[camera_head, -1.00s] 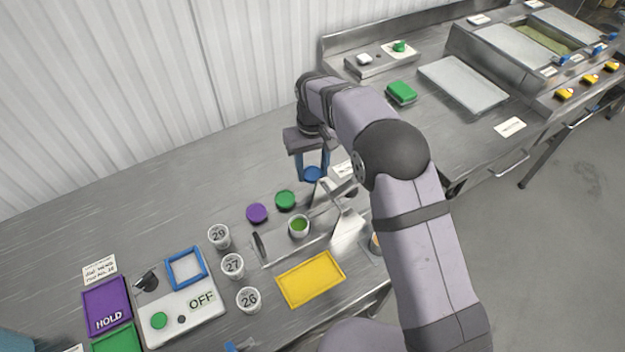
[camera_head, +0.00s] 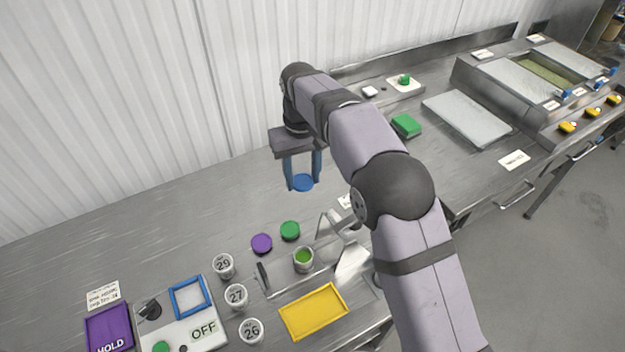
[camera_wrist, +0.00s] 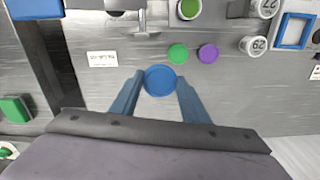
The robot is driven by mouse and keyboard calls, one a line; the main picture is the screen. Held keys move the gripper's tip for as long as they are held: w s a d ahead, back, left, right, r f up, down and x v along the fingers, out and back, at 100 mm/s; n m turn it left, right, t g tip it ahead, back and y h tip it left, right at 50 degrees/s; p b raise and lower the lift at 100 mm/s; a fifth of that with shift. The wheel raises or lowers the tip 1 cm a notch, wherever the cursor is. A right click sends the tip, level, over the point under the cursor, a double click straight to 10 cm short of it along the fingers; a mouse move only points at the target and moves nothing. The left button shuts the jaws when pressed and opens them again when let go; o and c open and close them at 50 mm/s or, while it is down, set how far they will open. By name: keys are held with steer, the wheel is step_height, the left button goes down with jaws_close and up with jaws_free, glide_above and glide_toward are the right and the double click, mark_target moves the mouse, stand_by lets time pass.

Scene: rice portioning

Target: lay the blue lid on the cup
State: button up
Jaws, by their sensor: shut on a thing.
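My gripper (camera_head: 303,184) is shut on the blue lid (camera_head: 303,183), a flat round disc held between its two fingertips. The lid also shows in the wrist view (camera_wrist: 160,80). It appears to be above the steel counter; the exact height is hard to tell. The open cup (camera_head: 303,261), with green contents, stands in a metal holder in front of the gripper, apart from the lid. Its green contents show at the top edge of the wrist view (camera_wrist: 188,9).
A green lid (camera_head: 290,231) and a purple lid (camera_head: 262,243) lie between my gripper and the numbered white cups (camera_head: 236,296). A yellow tray (camera_head: 283,317) lies in front of the holder. The counter behind and left of the lids is clear.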

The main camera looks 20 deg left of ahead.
steer(key=s+r+n+p, duration=0.1)
steer(key=s+r+p, duration=0.2)
steer(key=s, duration=0.5)
steer(key=shift+m, duration=0.6)
steer(key=s+d+f, duration=0.1)
steer(key=s+f, duration=0.1)
steer(key=s+d+f, duration=0.2)
steer(key=f, duration=0.1)
steer(key=s+d+f, duration=0.2)
steer(key=shift+s+f+p, duration=0.1)
steer(key=shift+f+p, duration=0.25)
steer(key=shift+w+a+m, duration=0.3)
steer(key=shift+w+a, duration=0.25)
steer(key=shift+w, duration=0.1)
steer(key=shift+f, duration=0.1)
steer(key=shift+f+b, duration=1.65)
steer(key=shift+f, duration=0.4)
